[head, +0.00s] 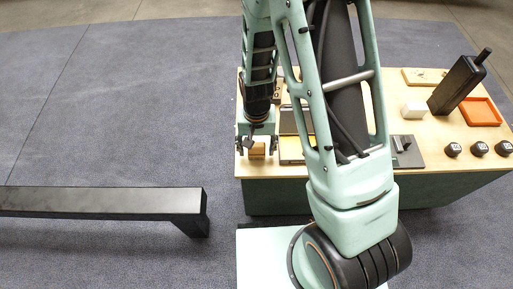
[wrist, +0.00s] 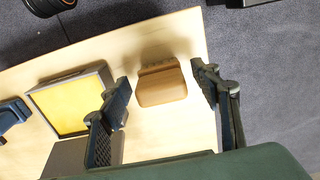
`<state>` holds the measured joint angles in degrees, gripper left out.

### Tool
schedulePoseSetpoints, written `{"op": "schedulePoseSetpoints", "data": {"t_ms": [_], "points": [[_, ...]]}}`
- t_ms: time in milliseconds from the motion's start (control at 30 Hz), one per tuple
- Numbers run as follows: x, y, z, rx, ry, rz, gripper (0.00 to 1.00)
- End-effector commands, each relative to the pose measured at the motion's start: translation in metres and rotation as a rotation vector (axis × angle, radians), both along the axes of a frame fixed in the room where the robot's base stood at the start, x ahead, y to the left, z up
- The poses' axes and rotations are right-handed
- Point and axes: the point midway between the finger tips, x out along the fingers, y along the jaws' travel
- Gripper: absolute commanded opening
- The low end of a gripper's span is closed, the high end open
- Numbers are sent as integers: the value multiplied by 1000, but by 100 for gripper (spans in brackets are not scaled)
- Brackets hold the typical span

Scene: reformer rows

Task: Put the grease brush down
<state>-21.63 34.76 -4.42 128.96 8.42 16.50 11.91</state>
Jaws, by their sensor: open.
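The grease brush appears to be the small wooden block (wrist: 162,88) with a ridged, darker strip along one edge. It lies on the light wooden tabletop near a table edge. In the head view the block (head: 257,149) is at the table's front left corner, partly hidden by my gripper. My gripper (wrist: 161,77) is open, with one finger on each side of the block and a visible gap to both. In the head view my gripper (head: 257,143) points down over that corner.
A grey-framed yellow pad (wrist: 72,103) lies beside the block. Farther right stand a white block (head: 414,109), a tall black box (head: 457,85), an orange tray (head: 481,112) and several black knobs (head: 479,148). A long black bench (head: 100,200) stands on the left. Open floor lies between.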

Motion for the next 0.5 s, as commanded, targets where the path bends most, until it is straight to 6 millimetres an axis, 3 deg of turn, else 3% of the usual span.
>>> {"op": "schedulePoseSetpoints", "data": {"t_ms": [300,500], "points": [[2,1,66,2,-6,1,57],[1,1,99,2,-4,1,57]]}}
